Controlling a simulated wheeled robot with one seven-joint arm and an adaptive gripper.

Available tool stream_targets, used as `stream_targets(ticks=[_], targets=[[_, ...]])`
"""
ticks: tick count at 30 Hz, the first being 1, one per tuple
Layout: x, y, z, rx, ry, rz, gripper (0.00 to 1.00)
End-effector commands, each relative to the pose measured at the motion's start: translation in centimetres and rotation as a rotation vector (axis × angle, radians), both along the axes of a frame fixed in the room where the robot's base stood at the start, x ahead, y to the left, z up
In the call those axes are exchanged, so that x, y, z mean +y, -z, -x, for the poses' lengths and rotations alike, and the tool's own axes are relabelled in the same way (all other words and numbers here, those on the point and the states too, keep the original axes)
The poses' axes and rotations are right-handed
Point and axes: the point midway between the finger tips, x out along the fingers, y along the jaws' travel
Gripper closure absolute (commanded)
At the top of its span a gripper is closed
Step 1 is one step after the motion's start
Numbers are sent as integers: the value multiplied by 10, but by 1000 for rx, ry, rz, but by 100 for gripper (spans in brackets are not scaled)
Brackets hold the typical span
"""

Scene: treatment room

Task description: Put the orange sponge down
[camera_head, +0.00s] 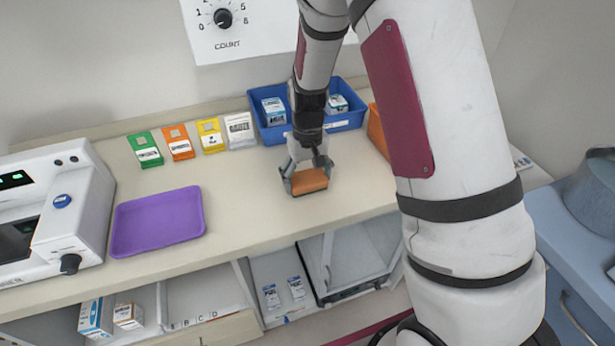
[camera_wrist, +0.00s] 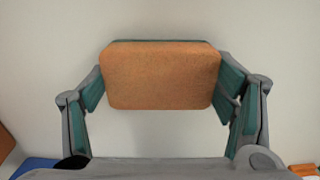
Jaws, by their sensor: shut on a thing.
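The orange sponge (camera_head: 310,181) is between the fingers of my gripper (camera_head: 308,184), over the counter's right part in the head view. In the wrist view the sponge (camera_wrist: 160,75) fills the space between the two fingers of my gripper (camera_wrist: 160,88), with a thin dark green layer along its top edge. The fingers touch it on its left and right sides. The plain pale counter surface shows around it. I cannot tell whether its underside touches the counter.
A purple tray (camera_head: 157,221) lies on the counter (camera_head: 250,200) to the left. Several coloured packets (camera_head: 180,142) and a blue bin (camera_head: 268,132) with boxes stand behind. An orange container (camera_head: 377,130) is at the right, partly hidden by my arm. The counter between tray and gripper is clear.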

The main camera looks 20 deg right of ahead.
Motion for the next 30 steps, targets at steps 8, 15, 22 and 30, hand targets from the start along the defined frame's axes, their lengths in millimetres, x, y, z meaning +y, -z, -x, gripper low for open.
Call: stream_targets(ticks=[8,15,22,30], targets=[[0,2,0,0,0,0,2],[0,2,0,0,0,0,2],[0,-21,-1,-4,1,0,2],[0,-76,-1,-5,1,0,2]])
